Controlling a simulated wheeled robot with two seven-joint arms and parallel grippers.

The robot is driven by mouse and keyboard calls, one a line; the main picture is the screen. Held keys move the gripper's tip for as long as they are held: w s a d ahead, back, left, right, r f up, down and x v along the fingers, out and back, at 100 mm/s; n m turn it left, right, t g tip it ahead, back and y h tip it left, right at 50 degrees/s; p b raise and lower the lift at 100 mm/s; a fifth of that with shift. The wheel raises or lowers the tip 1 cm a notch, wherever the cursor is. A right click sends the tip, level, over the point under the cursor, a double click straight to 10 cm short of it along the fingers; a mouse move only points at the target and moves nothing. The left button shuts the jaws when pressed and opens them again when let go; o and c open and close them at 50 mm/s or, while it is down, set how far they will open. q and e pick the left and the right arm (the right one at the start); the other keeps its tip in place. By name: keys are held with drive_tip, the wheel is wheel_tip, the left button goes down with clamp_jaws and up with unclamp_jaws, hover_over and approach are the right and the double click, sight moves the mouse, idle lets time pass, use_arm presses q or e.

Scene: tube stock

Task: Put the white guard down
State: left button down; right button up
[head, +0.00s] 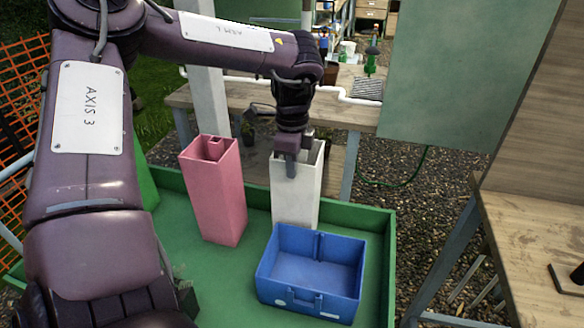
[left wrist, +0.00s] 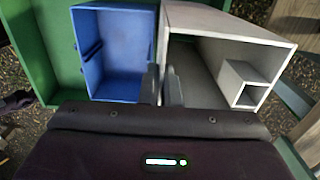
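The white guard (head: 295,195) is a tall, open-topped white box tube, upright at the back right of the green tray (head: 376,212). Its lower end is partly hidden behind the blue bin, so I cannot tell whether it touches the tray floor. My left gripper (head: 291,160) is at its top rim, pointing down. In the left wrist view my left gripper (left wrist: 162,88) has one finger on each side of the wall of the white guard (left wrist: 202,60), close together, shut on it. A small square channel shows inside the guard. My right gripper is not in view.
A pink guard (head: 214,195) stands upright to the left in the tray. An empty blue bin (head: 310,280) sits in front of the white guard; it also shows in the left wrist view (left wrist: 118,50). A wooden workbench (head: 236,98) is behind, another bench (head: 530,235) at right.

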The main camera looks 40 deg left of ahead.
use_arm(q)
drive_tip(key=shift+f, duration=0.4)
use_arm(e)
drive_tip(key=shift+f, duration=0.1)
use_arm(q)
drive_tip(key=c, duration=1.6)
unclamp_jaws()
drive_tip(key=shift+c, duration=0.2)
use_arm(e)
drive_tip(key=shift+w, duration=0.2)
use_arm(q)
wheel_tip(320, 180, up, 12)
drive_tip(key=shift+p, duration=0.35)
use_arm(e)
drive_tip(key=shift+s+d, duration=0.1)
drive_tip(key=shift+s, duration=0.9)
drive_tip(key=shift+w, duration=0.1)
